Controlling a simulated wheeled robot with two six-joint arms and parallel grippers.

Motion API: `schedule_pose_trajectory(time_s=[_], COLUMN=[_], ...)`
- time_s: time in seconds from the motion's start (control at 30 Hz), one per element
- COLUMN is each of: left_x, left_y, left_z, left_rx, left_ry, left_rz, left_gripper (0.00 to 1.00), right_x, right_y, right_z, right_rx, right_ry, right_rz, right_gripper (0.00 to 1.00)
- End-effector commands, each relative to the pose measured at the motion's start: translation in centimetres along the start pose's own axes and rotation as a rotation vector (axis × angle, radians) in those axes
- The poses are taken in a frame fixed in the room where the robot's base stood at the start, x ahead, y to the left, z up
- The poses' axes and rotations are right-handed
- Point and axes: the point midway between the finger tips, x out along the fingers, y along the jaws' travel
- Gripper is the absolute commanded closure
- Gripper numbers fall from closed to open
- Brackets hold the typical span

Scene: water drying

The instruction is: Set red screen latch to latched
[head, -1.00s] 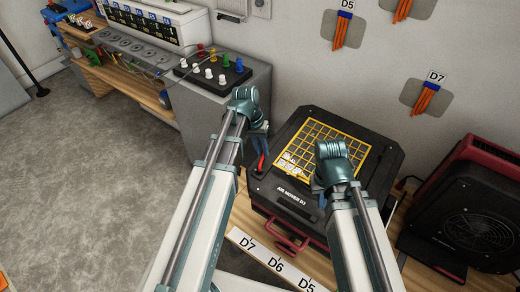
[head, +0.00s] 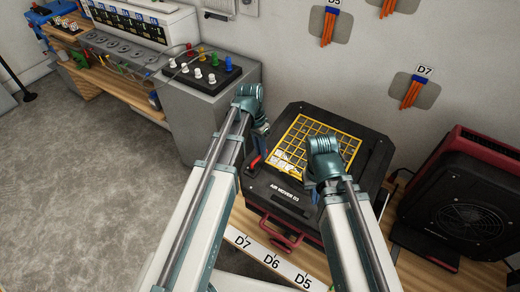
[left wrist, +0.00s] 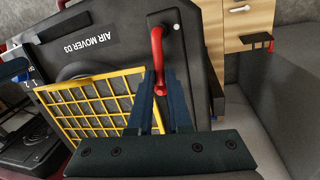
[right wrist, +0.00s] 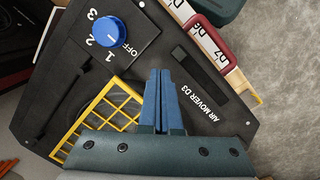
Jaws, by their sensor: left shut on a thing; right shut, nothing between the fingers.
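The air mover (head: 285,192) is a dark box with a yellow grille (head: 318,126) on its top. The red screen latch (head: 255,162) is a small red lever at the left corner beside the grille. In the left wrist view the latch (left wrist: 157,45) runs from a dark mount down between my fingers. My left gripper (left wrist: 161,80) is shut on its lower end, near the grille's corner. My right gripper (right wrist: 161,75) is shut and empty over the air mover, beside the grille. Its fingertips are hidden in the head view.
A blue knob (right wrist: 108,31) with OFF, 1, 2, 3 markings is on the air mover, close to my right gripper. A red-framed fan unit (head: 465,205) stands to the right. A grey bench with colored plugs (head: 205,68) is behind left. A labelled strip (head: 268,261) runs along the front.

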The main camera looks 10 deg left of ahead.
Motion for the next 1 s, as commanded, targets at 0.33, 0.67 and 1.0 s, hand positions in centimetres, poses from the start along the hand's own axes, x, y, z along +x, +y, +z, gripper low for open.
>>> schedule_pose_trajectory(time_s=[0.33,0.67,1.0], left_x=[0.00,0.00,-0.82], left_y=[0.00,0.01,0.04], left_z=[0.01,0.00,-0.01], left_rx=[0.001,0.000,0.000], left_ry=[-0.001,0.000,0.000], left_rz=[0.000,0.000,0.000], left_gripper=[0.81,0.53,0.53], right_x=[0.00,0.00,-0.80], right_y=[0.00,0.00,0.08], right_z=[0.00,0.00,0.05], right_rx=[0.000,0.000,0.000], right_ry=[0.000,0.000,0.000], right_rz=[0.000,0.000,0.000], right_gripper=[1.00,1.00,1.00])
